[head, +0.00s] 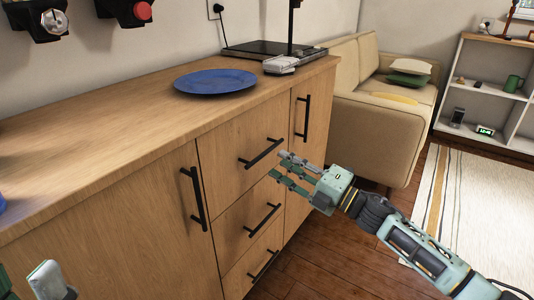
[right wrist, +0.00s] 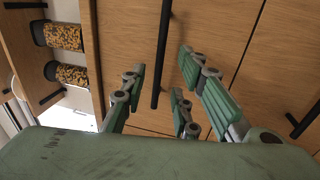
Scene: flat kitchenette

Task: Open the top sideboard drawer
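The wooden sideboard (head: 120,160) has a column of drawers in the middle. The top drawer (head: 225,145) looks shut, its front flush with the doors. Its black bar handle (head: 261,153) also shows in the right wrist view (right wrist: 163,45). My right gripper (head: 279,165) is open in front of the top drawer, close to the right end of the handle. In the right wrist view the bar lies between the spread fingers (right wrist: 164,78); I see no clear contact. My left gripper (head: 28,283) is only partly in view at the bottom left corner, its fingertips apart.
Two lower drawers with handles (head: 262,220) (head: 263,265) sit below. Doors with upright handles (head: 193,198) (head: 303,118) flank them. A blue plate (head: 215,81) lies on top. A beige sofa (head: 375,120) stands beyond the sideboard. Wooden floor (head: 320,270) is clear in front.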

